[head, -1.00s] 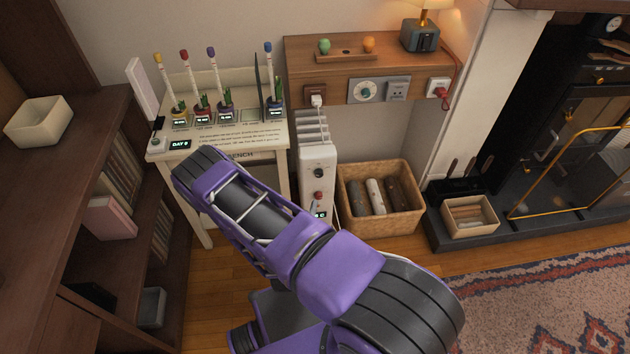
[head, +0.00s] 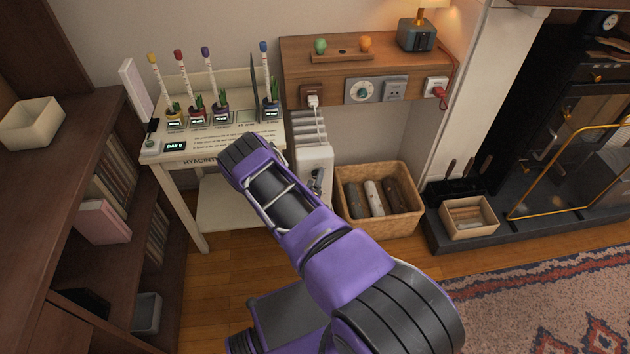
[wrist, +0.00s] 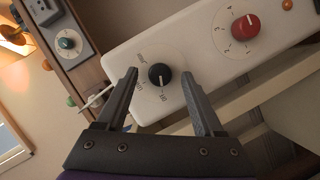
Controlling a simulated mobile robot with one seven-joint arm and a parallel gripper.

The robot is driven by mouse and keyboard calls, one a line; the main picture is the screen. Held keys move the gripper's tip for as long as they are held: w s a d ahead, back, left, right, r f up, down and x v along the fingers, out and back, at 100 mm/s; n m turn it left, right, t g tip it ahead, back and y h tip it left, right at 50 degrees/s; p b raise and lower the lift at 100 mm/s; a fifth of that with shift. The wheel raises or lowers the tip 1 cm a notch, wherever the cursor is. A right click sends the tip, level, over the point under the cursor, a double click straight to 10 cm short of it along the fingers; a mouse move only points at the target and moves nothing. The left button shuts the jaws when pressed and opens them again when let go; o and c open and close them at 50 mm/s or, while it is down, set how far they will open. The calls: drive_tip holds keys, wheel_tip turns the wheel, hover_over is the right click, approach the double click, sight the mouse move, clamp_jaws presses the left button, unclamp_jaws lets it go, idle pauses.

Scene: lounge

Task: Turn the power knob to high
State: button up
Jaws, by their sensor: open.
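A white radiator heater (head: 314,158) stands beside the bench in the head view, partly hidden by my arm. In the wrist view its white control panel (wrist: 205,50) carries a black knob (wrist: 160,75) with printed markings around it and a red knob (wrist: 245,27) farther right. My gripper (wrist: 162,78) is open, with its two fingers pointing at the panel on either side of the black knob. I cannot tell whether the fingers touch it. The markings are too small to read surely. In the head view my gripper is hidden behind my arm.
A wooden wall shelf (head: 335,53) with a dial (head: 362,91) and sockets is above the heater. A white plug (head: 313,101) sits in it. A wicker basket (head: 378,219) of logs stands right of the heater. A plant bench (head: 215,145) stands left. Open floor lies in front.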

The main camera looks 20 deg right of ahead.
drive_tip(key=shift+w, duration=0.1)
clamp_jaws()
idle(0.3)
drive_tip(key=shift+d, duration=0.1)
drive_tip(key=shift+s+d+f+m+t+y, duration=0.2)
drive_tip(key=shift+m+t+y, duration=0.55)
drive_tip(key=shift+m+y, duration=1.85)
drive_tip(key=shift+d+r+m+t+y, duration=0.2)
drive_tip(key=shift+m+t+y, duration=0.7)
drive_tip(key=shift+m, duration=3.15)
drive_tip(key=shift+s+d+f+m+t+y, duration=0.1)
drive_tip(key=shift+d+f+m+t+y, duration=0.4)
drive_tip(key=shift+m+y, duration=2.15)
drive_tip(key=shift+a+r+m+t+h, duration=0.25)
drive_tip(key=shift+m+h, duration=0.5)
drive_tip(key=shift+m, duration=0.15)
